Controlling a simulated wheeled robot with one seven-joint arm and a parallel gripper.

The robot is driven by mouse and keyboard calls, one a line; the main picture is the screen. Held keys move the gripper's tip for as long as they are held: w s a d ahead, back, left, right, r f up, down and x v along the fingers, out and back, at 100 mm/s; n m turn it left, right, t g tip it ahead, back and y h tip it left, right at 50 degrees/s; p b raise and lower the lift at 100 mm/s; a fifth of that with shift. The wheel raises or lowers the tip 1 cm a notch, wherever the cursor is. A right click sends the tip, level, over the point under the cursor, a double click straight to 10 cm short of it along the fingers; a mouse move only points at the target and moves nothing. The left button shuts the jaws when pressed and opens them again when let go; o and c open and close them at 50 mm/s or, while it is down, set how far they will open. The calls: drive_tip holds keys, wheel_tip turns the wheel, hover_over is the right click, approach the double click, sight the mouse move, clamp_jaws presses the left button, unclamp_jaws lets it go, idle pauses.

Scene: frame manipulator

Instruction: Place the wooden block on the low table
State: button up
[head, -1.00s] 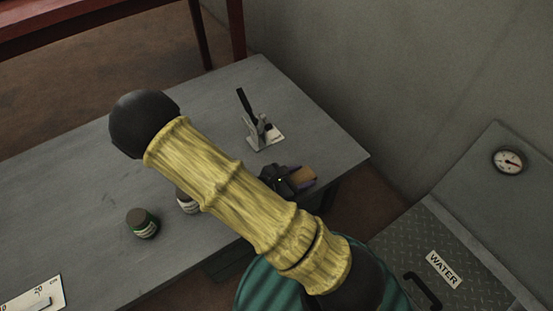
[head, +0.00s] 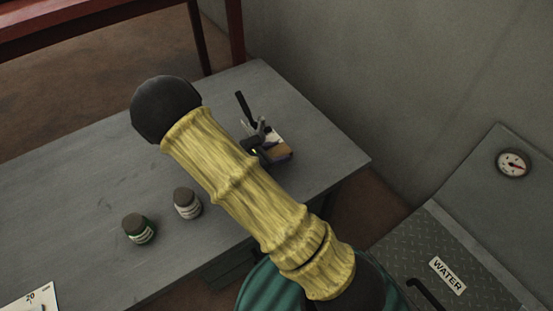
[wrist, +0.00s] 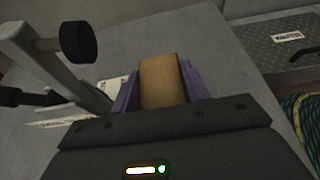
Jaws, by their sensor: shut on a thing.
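The wooden block (head: 281,152) is a small tan-brown piece by the clamp in the head view, and in the wrist view it stands out between two purple fingers (wrist: 162,78). My gripper (head: 275,154) is shut on it. The grey table (head: 90,195) lies beneath my arm, and the block is over its far right part. I cannot tell whether the block touches the tabletop. My yellow-sleeved arm hides part of the table and most of the gripper in the head view.
A metal toggle clamp (head: 254,131) with a black handle stands right beside the block; it looms at left in the wrist view (wrist: 55,60). Two small jars (head: 139,228) (head: 187,203) and a white card (head: 30,298) lie left. A red table (head: 100,25) stands behind.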

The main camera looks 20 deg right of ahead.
wheel_tip(320, 180, down, 4)
drive_tip(key=shift+r+b, duration=0.15)
drive_tip(key=shift+b, duration=1)
drive_tip(key=shift+r, duration=0.1)
drive_tip(key=o, duration=1)
drive_tip(key=shift+a+r, duration=0.1)
drive_tip(key=shift+a, duration=0.05)
drive_tip(key=p+v, duration=0.4)
drive_tip(key=v, duration=0.7)
drive_tip(key=shift+s+a+r+p, duration=0.15)
drive_tip(key=shift+a+p, duration=0.2)
